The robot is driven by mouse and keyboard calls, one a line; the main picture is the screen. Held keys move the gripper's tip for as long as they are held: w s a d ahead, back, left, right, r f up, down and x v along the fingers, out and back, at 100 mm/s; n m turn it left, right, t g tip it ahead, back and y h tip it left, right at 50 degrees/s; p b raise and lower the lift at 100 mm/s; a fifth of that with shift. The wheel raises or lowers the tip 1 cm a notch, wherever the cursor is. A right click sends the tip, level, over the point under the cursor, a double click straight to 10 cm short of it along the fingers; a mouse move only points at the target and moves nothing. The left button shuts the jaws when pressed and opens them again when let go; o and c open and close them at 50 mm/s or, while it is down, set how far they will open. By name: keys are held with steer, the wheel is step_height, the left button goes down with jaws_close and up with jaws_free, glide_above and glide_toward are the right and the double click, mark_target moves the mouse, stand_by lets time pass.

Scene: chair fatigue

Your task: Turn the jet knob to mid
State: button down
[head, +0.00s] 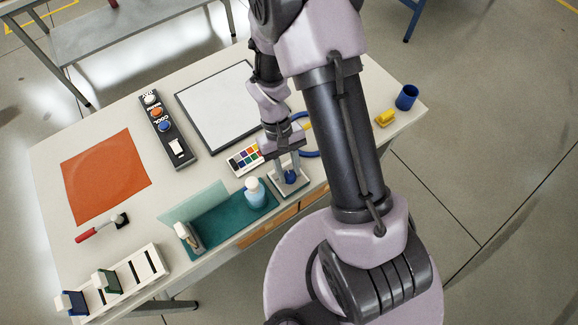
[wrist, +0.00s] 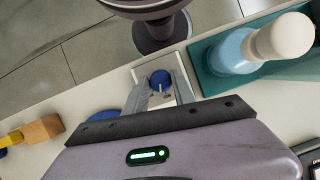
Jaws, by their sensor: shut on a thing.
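The jet knob (head: 291,178) is a small blue round knob on a pale square plate near the front edge of the table. In the wrist view the blue knob (wrist: 160,77) shows between and just beyond the fingers, with the pale plate (wrist: 146,70) around it. My gripper (head: 289,172) points down over the plate, and its two fingers (wrist: 160,88) are on either side of the knob, shut on it. Any scale marks on the plate are too small or hidden to read.
A teal tray (head: 222,222) with a pale blue bottle (head: 255,192) stands just left of the plate. A colour chart (head: 245,158) and a blue ring (head: 309,148) lie behind it. A yellow block (head: 386,118) and a blue cup (head: 407,97) are at the right end.

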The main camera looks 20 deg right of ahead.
steer(key=shift+n+h+p, duration=0.4)
steer(key=shift+n, duration=1.2)
steer(key=c, duration=1.1)
jaws_free()
steer(key=shift+o, duration=0.2)
steer(key=p+v, duration=0.5)
steer(key=v, duration=1.2)
steer(key=shift+s+a+r, duration=0.15)
steer(key=shift+a+r, duration=0.15)
steer(key=shift+a, duration=0.05)
